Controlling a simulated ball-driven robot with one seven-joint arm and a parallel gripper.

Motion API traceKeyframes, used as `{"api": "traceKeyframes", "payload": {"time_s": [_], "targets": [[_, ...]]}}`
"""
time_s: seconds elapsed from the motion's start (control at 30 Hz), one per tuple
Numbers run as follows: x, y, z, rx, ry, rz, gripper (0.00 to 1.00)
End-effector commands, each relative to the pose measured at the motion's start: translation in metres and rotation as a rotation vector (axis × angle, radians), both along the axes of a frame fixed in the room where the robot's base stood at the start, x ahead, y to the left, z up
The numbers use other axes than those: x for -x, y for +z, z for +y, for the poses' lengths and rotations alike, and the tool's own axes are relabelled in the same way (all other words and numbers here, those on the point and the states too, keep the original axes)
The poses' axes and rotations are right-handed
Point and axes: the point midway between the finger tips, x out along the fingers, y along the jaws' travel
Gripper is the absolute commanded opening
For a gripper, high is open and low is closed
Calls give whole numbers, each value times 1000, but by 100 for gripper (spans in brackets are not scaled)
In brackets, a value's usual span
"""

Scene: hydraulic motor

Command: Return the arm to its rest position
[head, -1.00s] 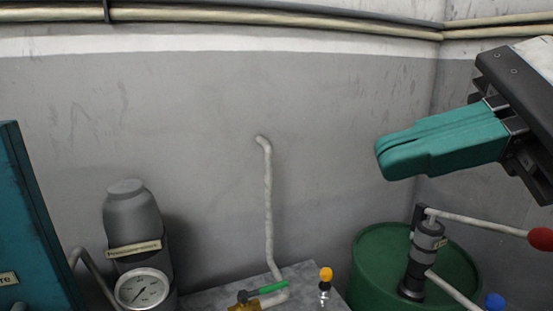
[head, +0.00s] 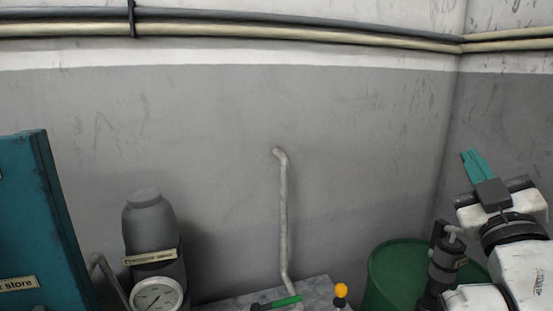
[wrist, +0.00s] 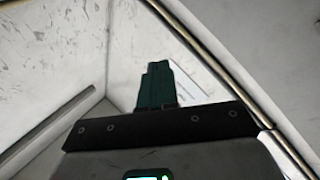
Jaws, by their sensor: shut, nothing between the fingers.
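My gripper (head: 473,165) is at the right side of the head view, raised with its teal fingers pointing up and to the left. The fingers are together with nothing between them. My white arm links show below it and cover part of the green drum. In the wrist view my gripper (wrist: 157,85) shows as dark teal fingers beyond the black wrist plate, with walls behind it.
A green drum (head: 385,275) with a grey hand pump (head: 444,262) stands below my arm. A grey bench top (head: 240,301) carries a green-handled valve (head: 277,303) and a yellow knob (head: 341,290). A gauge (head: 157,295), a grey cylinder (head: 149,222) and a teal cabinet (head: 40,225) are at left.

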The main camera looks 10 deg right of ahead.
Motion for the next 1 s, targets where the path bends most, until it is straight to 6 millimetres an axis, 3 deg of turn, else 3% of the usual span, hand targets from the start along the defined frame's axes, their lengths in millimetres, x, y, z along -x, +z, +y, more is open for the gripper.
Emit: {"api": "traceKeyframes", "payload": {"time_s": [0.03, 0.13, 0.27, 0.37, 0.5, 0.7, 0.93, 1.0], "targets": [[-8, -37, 5, -88, 30, 83, 0], [-16, -105, 15, -246, 74, 242, 0], [-12, -193, 35, -430, 116, 455, 0], [3, -258, 55, -554, 136, 625, 0], [39, -339, 83, -704, 142, 863, 0], [100, -417, 111, -840, 116, 1138, 0], [168, -472, 129, -931, 59, 1391, 0], [178, -500, 126, -939, 36, 1423, 0]]}}
